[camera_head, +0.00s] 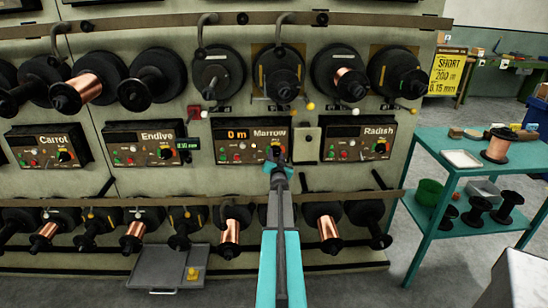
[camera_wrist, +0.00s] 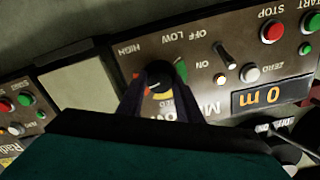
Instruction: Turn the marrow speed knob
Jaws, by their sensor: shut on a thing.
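The Marrow panel (camera_head: 252,140) is in the middle of the machine front, with an orange display reading 0 m. Its black speed knob (camera_wrist: 158,73) shows in the wrist view, where the panel appears upside down. LOW and HIGH are printed around the knob, and a green, yellow and orange band partly shows. My gripper (camera_head: 276,160) reaches the panel's right end in the head view and largely hides the knob there. In the wrist view its two dark fingers (camera_wrist: 158,88) are shut on the knob, one on each side. The knob's pointer setting is unclear.
The Radish panel (camera_head: 358,139) is to the right, past a plain grey box (camera_head: 306,143). The Endive panel (camera_head: 145,143) is to the left. Spools project above and below. A toggle switch (camera_wrist: 225,54) and the red stop button (camera_wrist: 272,32) are beside the knob.

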